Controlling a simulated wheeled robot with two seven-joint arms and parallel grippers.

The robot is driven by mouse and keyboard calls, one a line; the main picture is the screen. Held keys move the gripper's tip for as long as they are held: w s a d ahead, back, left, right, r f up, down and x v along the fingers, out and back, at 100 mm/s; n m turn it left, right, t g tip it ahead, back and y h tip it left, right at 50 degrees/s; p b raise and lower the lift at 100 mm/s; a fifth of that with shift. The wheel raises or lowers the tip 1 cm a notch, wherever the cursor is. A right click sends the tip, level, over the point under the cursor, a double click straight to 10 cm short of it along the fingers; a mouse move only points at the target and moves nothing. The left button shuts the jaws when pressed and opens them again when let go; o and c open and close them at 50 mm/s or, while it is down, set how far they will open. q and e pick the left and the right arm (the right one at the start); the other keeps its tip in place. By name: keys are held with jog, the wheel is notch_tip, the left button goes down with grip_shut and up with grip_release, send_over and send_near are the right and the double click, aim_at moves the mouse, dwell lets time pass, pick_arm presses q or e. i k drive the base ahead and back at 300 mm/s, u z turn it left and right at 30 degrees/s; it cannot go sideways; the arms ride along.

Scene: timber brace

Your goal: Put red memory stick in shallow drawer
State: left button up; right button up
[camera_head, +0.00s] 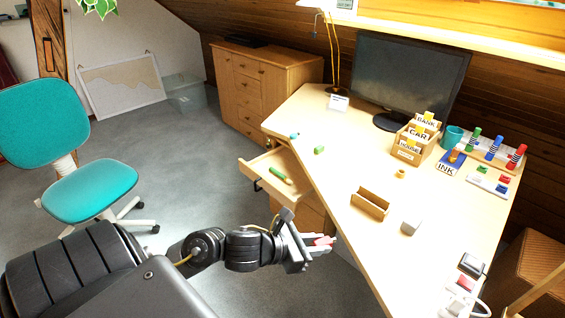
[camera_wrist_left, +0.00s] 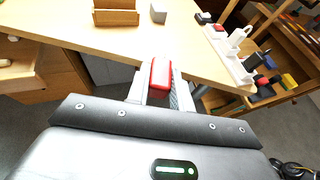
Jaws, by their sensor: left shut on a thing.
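My left gripper (camera_head: 321,246) is shut on the red memory stick (camera_head: 325,240), just off the desk's near edge. In the left wrist view the red stick (camera_wrist_left: 161,73) sits between the fingers of my left gripper (camera_wrist_left: 160,84). The shallow drawer (camera_head: 262,183) is pulled out from under the desk, with a green object (camera_head: 281,176) lying in it. It lies up and to the left of my gripper. My right gripper does not show.
The desk (camera_head: 340,163) holds a wooden holder (camera_head: 370,204), a grey block (camera_head: 410,227), a card box (camera_head: 413,143) and a monitor (camera_head: 410,75). A teal chair (camera_head: 85,185) stands at left. Open floor (camera_head: 210,150) lies left of the drawer.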

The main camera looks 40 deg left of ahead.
aim_at(291, 164)
jog(key=u, duration=2.2)
jog(key=i, duration=2.1)
jog(key=z, duration=3.05)
